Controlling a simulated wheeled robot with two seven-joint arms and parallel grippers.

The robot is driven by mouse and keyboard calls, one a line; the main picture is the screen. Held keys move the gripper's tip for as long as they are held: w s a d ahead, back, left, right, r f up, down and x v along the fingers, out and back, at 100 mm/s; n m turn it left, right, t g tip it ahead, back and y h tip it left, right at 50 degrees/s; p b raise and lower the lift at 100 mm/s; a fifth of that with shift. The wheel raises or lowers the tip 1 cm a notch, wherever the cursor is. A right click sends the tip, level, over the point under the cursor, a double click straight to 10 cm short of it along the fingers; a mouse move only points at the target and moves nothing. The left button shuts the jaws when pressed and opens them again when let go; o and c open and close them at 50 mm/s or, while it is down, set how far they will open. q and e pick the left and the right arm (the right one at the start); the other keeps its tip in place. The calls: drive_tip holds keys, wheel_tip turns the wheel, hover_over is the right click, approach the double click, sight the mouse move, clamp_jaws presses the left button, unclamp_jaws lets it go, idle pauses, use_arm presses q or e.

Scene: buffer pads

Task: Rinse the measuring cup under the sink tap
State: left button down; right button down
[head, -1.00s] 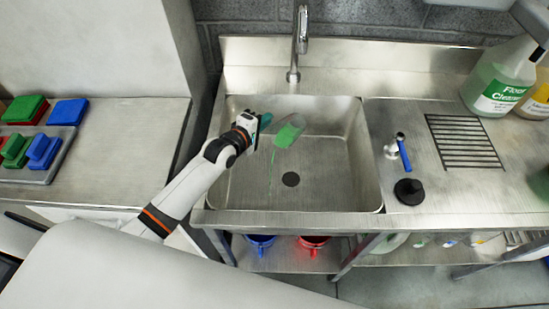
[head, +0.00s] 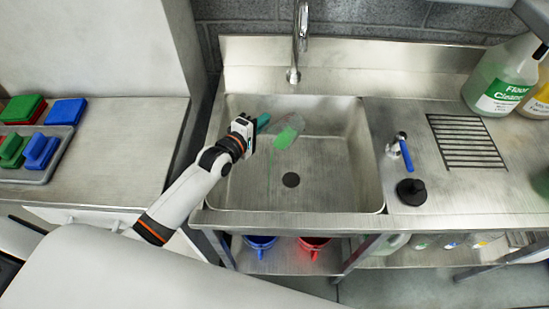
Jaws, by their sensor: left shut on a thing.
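A clear measuring cup (head: 289,127) with green liquid in it is held over the sink basin (head: 335,165). It is tilted, with its lower end toward the lower left of the tap. My left gripper (head: 258,124) is shut on the cup's teal handle, at the left of the cup. A thin green streak runs down in the basin below the cup. The sink tap (head: 295,75) stands at the back edge, above and behind the cup. No water stream shows. My right gripper is not in view.
A blue-handled valve (head: 404,152) and a black stopper (head: 410,192) stand right of the basin, near a drain grate (head: 465,142). A green cleaner bottle (head: 503,75) is at the right. Coloured pads (head: 41,150) lie on the left counter. Blue and red buckets (head: 313,245) sit below.

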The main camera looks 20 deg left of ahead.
use_arm(q)
drive_tip(key=shift+s+a+r+t+b, duration=0.1)
drive_tip(key=shift+s+r+t+b, duration=0.2)
drive_tip(key=shift+t+b, duration=0.8)
